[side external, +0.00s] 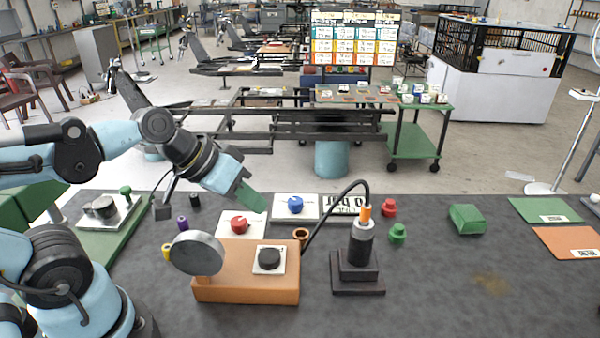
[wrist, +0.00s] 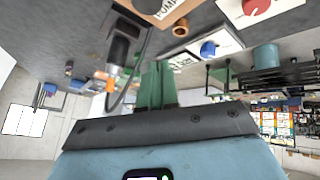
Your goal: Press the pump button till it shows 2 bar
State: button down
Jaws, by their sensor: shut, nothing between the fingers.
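An orange block (side external: 230,291) stands on the dark table in the side view. It bears a round black button (side external: 269,258) on a white plate. Its edge shows at the top of the wrist view, with a partly cut-off label starting "PUM" (wrist: 162,8). A grey round disc (side external: 197,253), which may be a gauge, stands at the block's left; no reading is visible on it. My gripper (side external: 252,198) has green fingers, shut and empty. It is above and behind the block, apart from the button. The fingers (wrist: 157,84) also show in the wrist view.
A red knob (side external: 239,223) and a blue knob (side external: 295,205) sit on white panels behind the block. A black post (side external: 359,248) with an orange band and arching cable stands to the right. Small red and green parts lie beyond it. The front right table is clear.

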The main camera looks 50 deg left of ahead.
jog(key=d+r+h, duration=0.1)
jog(key=d+r+n+h, duration=0.1)
jog(key=shift+s+d+r+t+h, duration=0.2)
jog(key=shift+d+r+t+h, duration=0.1)
jog(key=shift+d+r+h, duration=0.1)
send_near(275, 253)
jog(key=shift+w+d+f, duration=0.4)
jog(key=shift+w+d, duration=0.1)
jog(key=shift+w, duration=0.2)
jog(key=shift+w+d+f, duration=0.45)
jog(key=shift+w, duration=0.25)
jog(key=shift+w+d+f, duration=0.4)
jog(key=shift+w+d, duration=0.1)
jog(key=shift+w, duration=0.2)
dwell(0.9)
jog(key=shift+f, duration=0.4)
jog(key=shift+f, duration=0.95)
dwell(1.3)
jog(key=shift+r, duration=0.1)
jog(key=shift+w+a+r, duration=0.1)
jog(key=shift+w+r, duration=0.1)
jog(key=shift+r, duration=0.4)
jog(key=shift+w+r, duration=0.2)
jog(key=shift+r, duration=0.4)
